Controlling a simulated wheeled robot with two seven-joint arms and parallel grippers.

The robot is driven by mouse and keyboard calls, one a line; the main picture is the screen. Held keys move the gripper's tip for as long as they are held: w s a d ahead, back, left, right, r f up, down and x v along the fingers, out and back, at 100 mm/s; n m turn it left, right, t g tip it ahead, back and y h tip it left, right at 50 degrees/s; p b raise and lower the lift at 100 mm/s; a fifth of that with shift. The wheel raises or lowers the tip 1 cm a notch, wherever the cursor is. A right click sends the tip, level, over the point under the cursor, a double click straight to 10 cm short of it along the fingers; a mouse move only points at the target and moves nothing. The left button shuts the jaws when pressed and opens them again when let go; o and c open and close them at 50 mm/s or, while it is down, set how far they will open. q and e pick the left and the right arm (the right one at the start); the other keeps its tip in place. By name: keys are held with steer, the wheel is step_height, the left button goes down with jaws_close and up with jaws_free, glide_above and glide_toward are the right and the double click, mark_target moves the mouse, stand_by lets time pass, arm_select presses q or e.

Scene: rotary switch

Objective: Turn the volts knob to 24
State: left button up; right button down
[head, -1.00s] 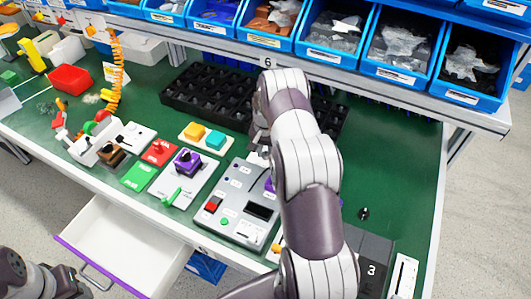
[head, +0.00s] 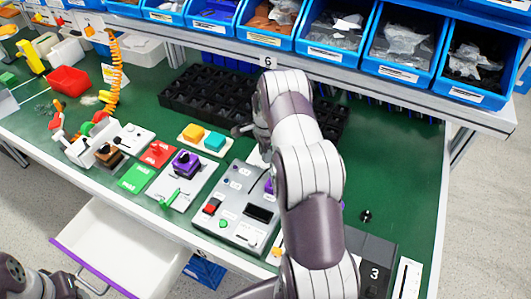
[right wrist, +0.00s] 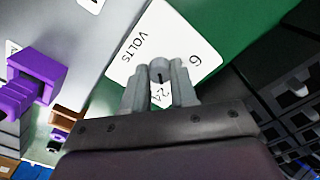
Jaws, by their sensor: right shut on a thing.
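The volts knob (right wrist: 158,70) is a small grey knob on a white plate (right wrist: 152,38) marked VOLTS, with a 6 near the right corner and a 24 just below the knob. A short dark line on the knob lies on the side by the 24. My right gripper (right wrist: 158,82) is shut on the knob, one finger on each side. In the head view my right arm hides the knob, and only part of the right gripper shows beside the grey control panel (head: 228,222). Only a piece of my left arm shows at the lower left, without its fingers.
Purple parts (right wrist: 38,75) stand on the panel at the left of the wrist view. A black compartment tray (head: 205,97) lies behind the panel. Blue bins (head: 335,35) line the shelf above. An open drawer (head: 125,250) juts out in front.

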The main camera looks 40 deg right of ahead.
steer(key=shift+m, duration=1.1)
steer(key=c, duration=0.9)
jaws_free()
step_height(320, 180, up, 13)
steer(key=shift+f, duration=0.2)
